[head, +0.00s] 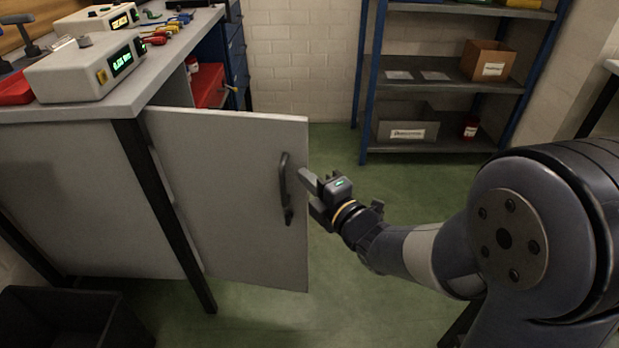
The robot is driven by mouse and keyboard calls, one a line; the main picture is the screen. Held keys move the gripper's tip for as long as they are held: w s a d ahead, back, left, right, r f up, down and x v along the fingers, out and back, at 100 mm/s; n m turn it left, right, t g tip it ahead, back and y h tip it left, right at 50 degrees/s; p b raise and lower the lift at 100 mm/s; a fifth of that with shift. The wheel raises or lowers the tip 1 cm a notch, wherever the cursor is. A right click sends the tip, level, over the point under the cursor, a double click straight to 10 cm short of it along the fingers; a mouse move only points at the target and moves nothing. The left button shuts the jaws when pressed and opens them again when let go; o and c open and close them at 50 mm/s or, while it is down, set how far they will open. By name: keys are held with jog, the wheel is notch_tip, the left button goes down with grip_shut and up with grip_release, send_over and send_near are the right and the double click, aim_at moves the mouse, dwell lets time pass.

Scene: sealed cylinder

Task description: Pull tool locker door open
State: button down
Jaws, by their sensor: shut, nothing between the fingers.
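The grey tool locker door (225,215) under the workbench stands swung out from the locker, with its free edge toward the right. Its dark upright bar handle (285,190) sits near that free edge. My gripper (310,196) is just right of the handle, at about the same height in the picture, and is shut with nothing in it. Whether a finger touches the handle or door edge I cannot tell. Above the door's top edge, part of the locker's inside shows, with a red box (209,85); the rest is hidden behind the door.
The workbench (140,92) above carries grey instrument boxes (85,66) and hand tools. A black bin (70,318) stands at lower left. A blue-framed shelf (447,90) with cartons is at the back wall. Green floor (335,140) between door and shelf is clear.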

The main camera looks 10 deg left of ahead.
jog(key=shift+w, duration=0.35)
jog(key=w+b, duration=0.2)
jog(key=w, duration=0.6)
jog(key=shift+a, duration=0.4)
jog(key=shift+d, duration=0.1)
jog(key=p+v, duration=0.1)
jog(key=v, duration=0.9)
jog(key=shift+s+d, duration=0.15)
jog(key=shift+d, duration=0.1)
